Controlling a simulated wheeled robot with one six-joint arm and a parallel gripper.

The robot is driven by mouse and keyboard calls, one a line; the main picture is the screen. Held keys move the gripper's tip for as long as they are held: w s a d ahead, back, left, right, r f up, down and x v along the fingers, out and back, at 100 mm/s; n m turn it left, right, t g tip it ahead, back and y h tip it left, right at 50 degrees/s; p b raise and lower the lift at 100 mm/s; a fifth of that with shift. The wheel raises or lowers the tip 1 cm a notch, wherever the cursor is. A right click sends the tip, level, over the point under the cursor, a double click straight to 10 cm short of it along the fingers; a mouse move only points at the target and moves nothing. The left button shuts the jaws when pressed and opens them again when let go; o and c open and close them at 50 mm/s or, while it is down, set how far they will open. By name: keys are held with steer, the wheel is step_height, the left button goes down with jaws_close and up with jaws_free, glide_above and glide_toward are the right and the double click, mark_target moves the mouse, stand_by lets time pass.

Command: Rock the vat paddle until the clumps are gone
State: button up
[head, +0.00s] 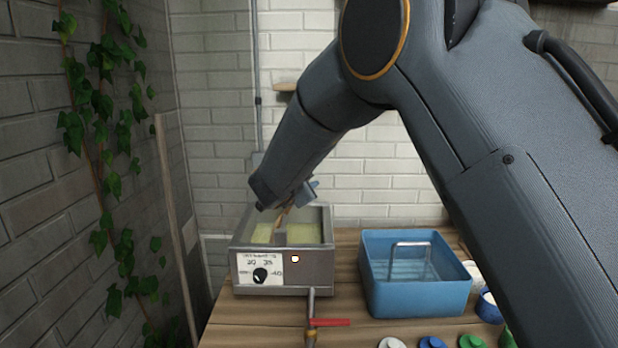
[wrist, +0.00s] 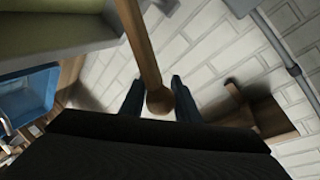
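The vat (head: 315,283) is a grey metal box on the wooden table, with a temperature dial on its front. Pale yellow-green contents (head: 303,234) show inside; I cannot tell clumps apart at this size. The wooden paddle handle (head: 280,217) rises from the vat, mostly hidden by my gripper (head: 298,196) over the back of the vat. In the wrist view the handle (wrist: 144,45) runs down to a round knob between the two dark fingers of my gripper (wrist: 157,88). The fingers are apart, with gaps visible beside the handle.
A blue basin (head: 415,300) with a metal handle stands right of the vat. A tap with a red lever (head: 330,322) sticks out in front. Several jars and lids line the table's front right.

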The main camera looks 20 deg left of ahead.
steer(key=shift+o, duration=1.3)
steer(key=shift+s+a+f, duration=0.1)
steer(key=shift+a+f, duration=0.1)
steer(key=shift+f, duration=0.3)
steer(key=b+v, duration=0.1)
steer(key=v, duration=0.7)
steer(key=shift+r+b, duration=0.25)
steer(key=shift+b, duration=0.1)
steer(key=shift+d, duration=0.1)
